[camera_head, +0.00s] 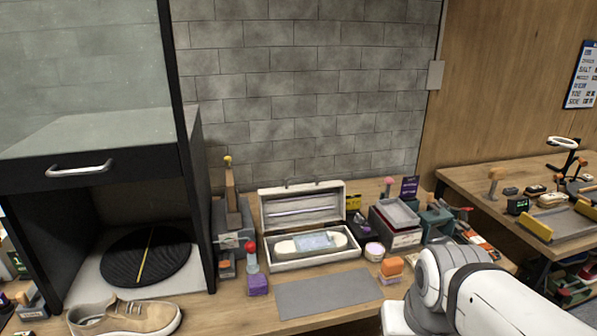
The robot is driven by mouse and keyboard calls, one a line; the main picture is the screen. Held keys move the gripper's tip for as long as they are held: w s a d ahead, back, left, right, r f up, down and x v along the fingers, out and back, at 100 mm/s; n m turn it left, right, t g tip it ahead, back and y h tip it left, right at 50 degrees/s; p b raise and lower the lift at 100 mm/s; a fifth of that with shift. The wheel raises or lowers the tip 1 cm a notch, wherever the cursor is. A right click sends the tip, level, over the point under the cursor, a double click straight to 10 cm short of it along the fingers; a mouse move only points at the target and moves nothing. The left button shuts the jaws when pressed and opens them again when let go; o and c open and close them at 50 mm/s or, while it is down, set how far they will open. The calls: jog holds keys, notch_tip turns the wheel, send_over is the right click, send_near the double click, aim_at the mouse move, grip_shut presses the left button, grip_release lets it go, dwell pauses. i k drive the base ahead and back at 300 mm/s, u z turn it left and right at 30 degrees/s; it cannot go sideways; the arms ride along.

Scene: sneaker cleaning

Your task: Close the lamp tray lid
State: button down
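The lamp tray (312,262) is a shallow whitish box standing on the wooden bench against the tiled wall. Its lid (302,204) is hinged at the back and stands open, nearly upright, with thin lamp tubes across its inside and a handle at its top edge. A pale, sole-shaped item with a light blue patch (313,241) lies in the tray. My white arm reaches in from the lower right, in front and to the right of the tray. My gripper's fingers do not show, so their state is hidden.
A red-topped bottle on a purple block (258,285) stands left of the tray. A round tub (374,251) and orange block (391,267) stand at its right. A grey mat (328,294) lies bare in front. A tan sneaker (125,317) and dark cabinet are at left.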

aim_at(289, 206)
jog(key=z, duration=0.05)
jog(key=i, duration=1)
jog(key=u, duration=0.1)
